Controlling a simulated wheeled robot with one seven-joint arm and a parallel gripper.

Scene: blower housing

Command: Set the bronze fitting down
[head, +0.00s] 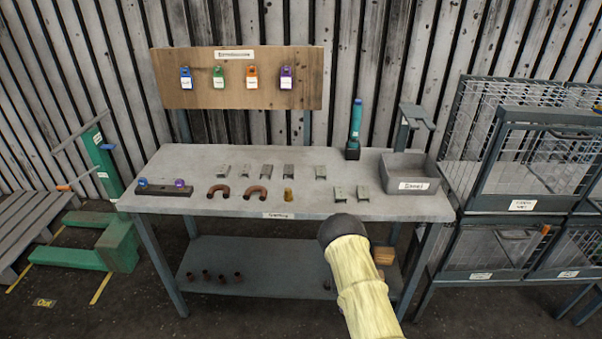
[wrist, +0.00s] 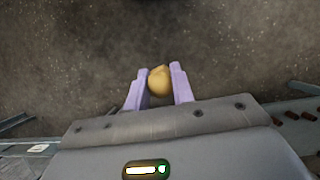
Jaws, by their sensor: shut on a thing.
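My gripper (wrist: 159,72) shows in the wrist view with its two pale purple fingers shut on a rounded bronze fitting (wrist: 160,82). The fitting sits between the fingertips, with dark speckled ground beyond it and no support visibly touching it. In the head view my arm covers the gripper and the held fitting.
Several grey metal brackets (head: 289,170) stand on the bench. A grey labelled bin (head: 412,176) is at its right end, beside a teal tool (head: 355,125). A dark bar (head: 163,190) lies at the left. Wire cages (head: 530,160) stand right. Small brown fittings (head: 222,278) sit on the lower shelf.

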